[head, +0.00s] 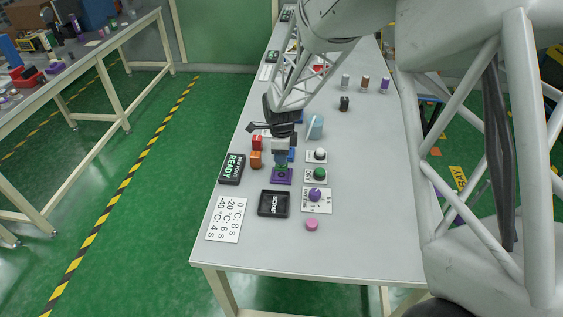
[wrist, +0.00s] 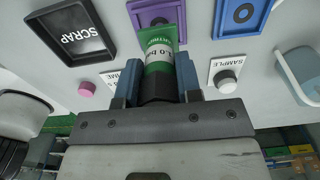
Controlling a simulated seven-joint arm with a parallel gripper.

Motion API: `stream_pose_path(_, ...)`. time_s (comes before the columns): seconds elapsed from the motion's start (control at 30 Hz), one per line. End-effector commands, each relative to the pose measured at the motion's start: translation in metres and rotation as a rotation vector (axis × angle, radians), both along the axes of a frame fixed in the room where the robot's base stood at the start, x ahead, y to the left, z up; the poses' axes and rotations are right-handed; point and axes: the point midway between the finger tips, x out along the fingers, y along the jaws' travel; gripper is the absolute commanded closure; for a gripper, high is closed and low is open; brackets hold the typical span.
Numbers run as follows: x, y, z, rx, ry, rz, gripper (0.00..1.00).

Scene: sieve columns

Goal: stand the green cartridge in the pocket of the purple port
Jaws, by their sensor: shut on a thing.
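My gripper (head: 281,147) is shut on the green cartridge (wrist: 160,50), which has a white label. Its blue fingers (wrist: 158,88) flank the cartridge's dark end in the wrist view. The purple port (head: 281,177) lies flat on the table below my gripper, and shows at the top of the wrist view (wrist: 143,17). The cartridge's far end overlaps the port in the wrist view, hiding part of its pocket. In the head view the cartridge (head: 282,165) shows small, above the port. I cannot tell whether its end is inside the pocket or just above it.
A blue port (wrist: 241,16) is beside the purple one. Cards with white (head: 320,155), green (head: 319,174) and purple (head: 315,194) knobs are right. A light blue container (head: 316,127) stands behind.

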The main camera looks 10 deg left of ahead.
Motion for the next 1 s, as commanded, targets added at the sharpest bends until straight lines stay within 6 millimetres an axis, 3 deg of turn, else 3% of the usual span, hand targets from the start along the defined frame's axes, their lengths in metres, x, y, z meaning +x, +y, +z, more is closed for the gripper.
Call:
stream_pose_path(0.23,0.0,0.0,-0.005,0.0,0.001,0.0,0.95)
stream_pose_path(0.57,0.0,0.0,-0.034,0.0,0.001,0.0,0.95)
stream_pose_path(1.0,0.0,0.0,-0.037,0.0,0.0,0.0,0.95)
